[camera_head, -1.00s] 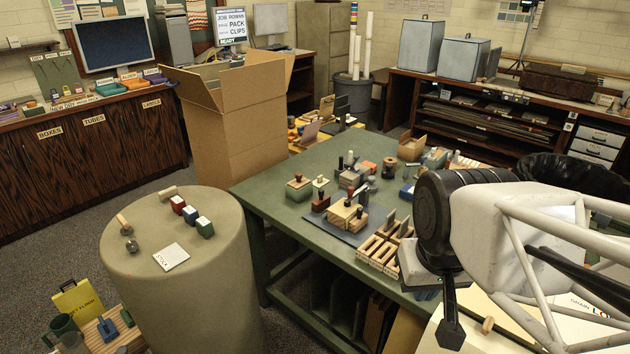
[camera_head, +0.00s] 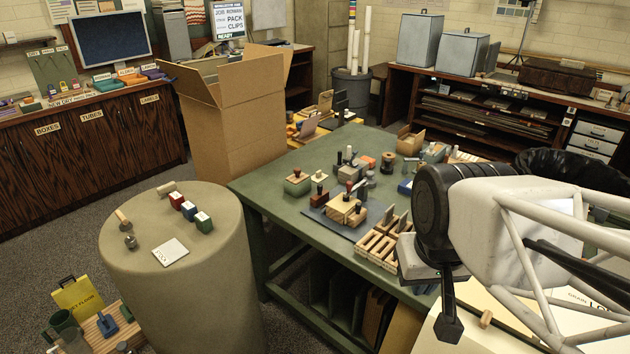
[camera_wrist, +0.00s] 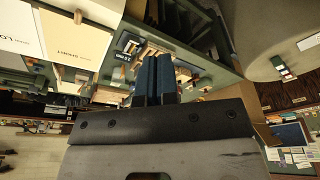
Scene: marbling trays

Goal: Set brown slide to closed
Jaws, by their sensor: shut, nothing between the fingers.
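The fingers appear apart from the knob.
The green table (camera_head: 262,190) carries several stamps, blocks and a slotted wooden rack (camera_head: 376,250). A round pedestal (camera_head: 185,300) with small blocks stands at the left. An open cardboard box (camera_head: 230,120) stands behind. A black-lined bin (camera_head: 565,170) is behind my arm.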

